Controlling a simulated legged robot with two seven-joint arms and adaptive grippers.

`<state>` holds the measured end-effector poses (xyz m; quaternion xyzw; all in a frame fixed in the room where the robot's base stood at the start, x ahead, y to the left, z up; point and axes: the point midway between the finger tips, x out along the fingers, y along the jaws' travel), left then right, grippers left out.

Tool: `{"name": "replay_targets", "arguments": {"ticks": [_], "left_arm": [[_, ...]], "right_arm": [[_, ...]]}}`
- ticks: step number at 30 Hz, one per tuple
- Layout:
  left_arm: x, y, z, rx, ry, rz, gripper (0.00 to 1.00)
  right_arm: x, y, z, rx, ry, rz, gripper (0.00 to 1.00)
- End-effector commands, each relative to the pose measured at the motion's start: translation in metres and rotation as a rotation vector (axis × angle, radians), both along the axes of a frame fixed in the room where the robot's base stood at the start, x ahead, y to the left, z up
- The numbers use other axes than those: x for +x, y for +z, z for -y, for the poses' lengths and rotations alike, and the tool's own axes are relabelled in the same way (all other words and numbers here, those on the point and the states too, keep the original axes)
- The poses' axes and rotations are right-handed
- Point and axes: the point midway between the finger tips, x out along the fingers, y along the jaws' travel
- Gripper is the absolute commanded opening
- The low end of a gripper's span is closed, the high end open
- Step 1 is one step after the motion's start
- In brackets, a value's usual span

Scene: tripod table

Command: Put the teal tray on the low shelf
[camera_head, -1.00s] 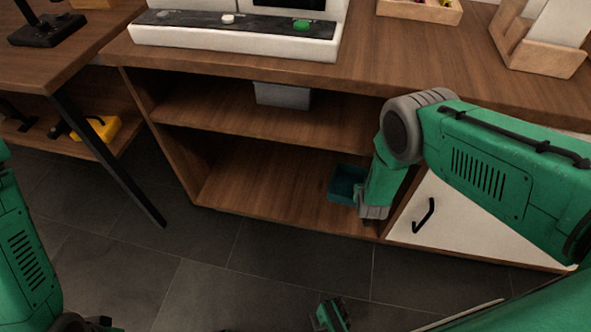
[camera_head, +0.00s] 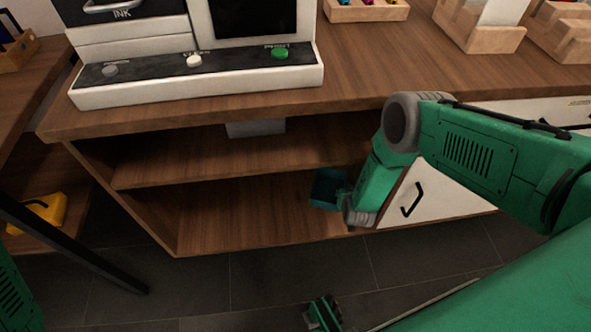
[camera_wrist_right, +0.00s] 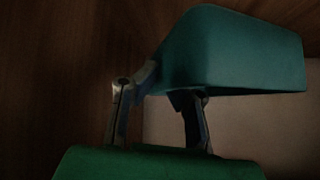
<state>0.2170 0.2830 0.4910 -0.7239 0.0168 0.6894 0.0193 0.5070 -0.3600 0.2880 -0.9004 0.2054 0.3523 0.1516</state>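The teal tray (camera_head: 327,188) is at the right end of the low shelf (camera_head: 235,215), near the right side of the opening. I cannot tell whether it touches the board. My right gripper (camera_head: 346,204) is beside the tray's right side, low at the front of the cabinet. In the right wrist view the tray (camera_wrist_right: 235,50) fills the upper right, and the two fingers of the right gripper (camera_wrist_right: 170,88) close on its near wall. The tray's inside is hidden there.
A middle shelf (camera_head: 240,160) with a grey box (camera_head: 255,128) lies above the low shelf. A white cabinet door (camera_head: 430,195) stands to the right. A white machine (camera_head: 200,80) sits on the top. The low shelf's left and middle are bare.

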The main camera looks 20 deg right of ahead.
Motion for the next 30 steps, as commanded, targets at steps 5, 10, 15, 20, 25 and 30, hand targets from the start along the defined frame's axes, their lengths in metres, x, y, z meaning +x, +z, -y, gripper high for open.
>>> {"name": "replay_targets", "arguments": {"ticks": [5,10,15,20,25,30], "left_arm": [[-0.001,-0.007,0.000,0.000,-0.001,-0.001,1.00],[-0.001,-0.029,0.000,0.000,-0.001,-0.001,1.00],[-0.001,-0.051,0.000,0.000,0.000,-0.001,1.00],[-0.001,-0.058,0.000,0.000,0.000,-0.001,1.00],[0.000,-0.076,0.000,0.000,0.000,0.000,1.00],[-0.001,-0.084,0.000,0.000,0.000,-0.001,1.00]], "right_arm": [[0.000,-0.006,-0.001,-0.003,0.000,0.000,0.00],[0.000,-0.033,-0.002,-0.004,-0.001,-0.001,0.00],[0.000,-0.060,-0.002,-0.004,-0.001,-0.001,0.00],[0.000,-0.068,-0.001,-0.003,0.000,0.000,0.00],[0.000,-0.091,-0.001,-0.004,-0.001,-0.001,0.00],[0.000,-0.101,-0.001,-0.004,0.000,-0.001,0.00]]}}
